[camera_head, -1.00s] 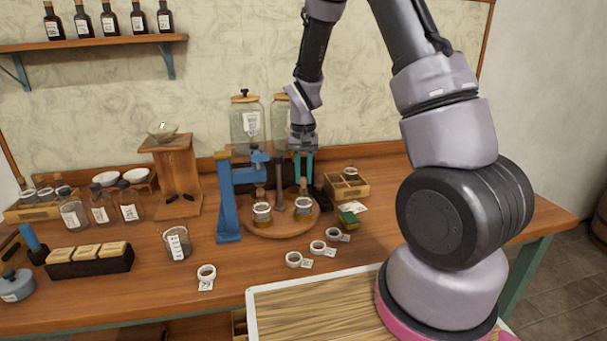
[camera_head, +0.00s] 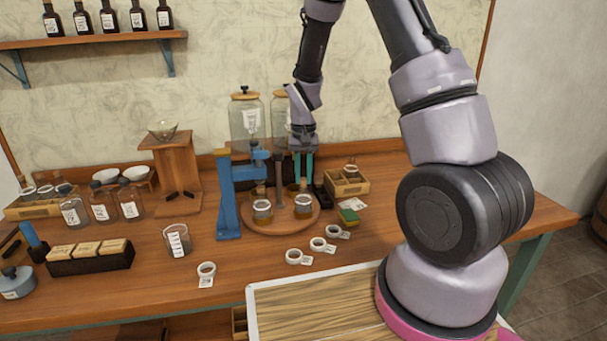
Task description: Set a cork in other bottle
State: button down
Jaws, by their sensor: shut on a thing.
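Two small glass bottles with white labels and amber liquid stand on a round wooden stand. The left bottle (camera_head: 262,210) has a cork (camera_head: 261,190) in its neck. My gripper (camera_head: 303,178) points straight down over the right bottle (camera_head: 303,207), its teal fingers shut on a small cork (camera_head: 303,185) at or just above the neck. At this size I cannot tell whether the cork is seated in the neck. The round stand (camera_head: 282,230) has a post in its middle.
A blue press (camera_head: 229,195) stands just left of the stand. Tape rolls (camera_head: 294,256) lie in front. Large jars (camera_head: 246,122) stand behind. The table's right side is partly clear.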

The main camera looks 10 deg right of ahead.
aim_at(303, 179)
jog(key=shift+f, duration=0.2)
dwell(0.5)
jog(key=shift+c, duration=1.3)
grip_release()
jog(key=shift+r, duration=0.1)
jog(key=shift+r, duration=3.45)
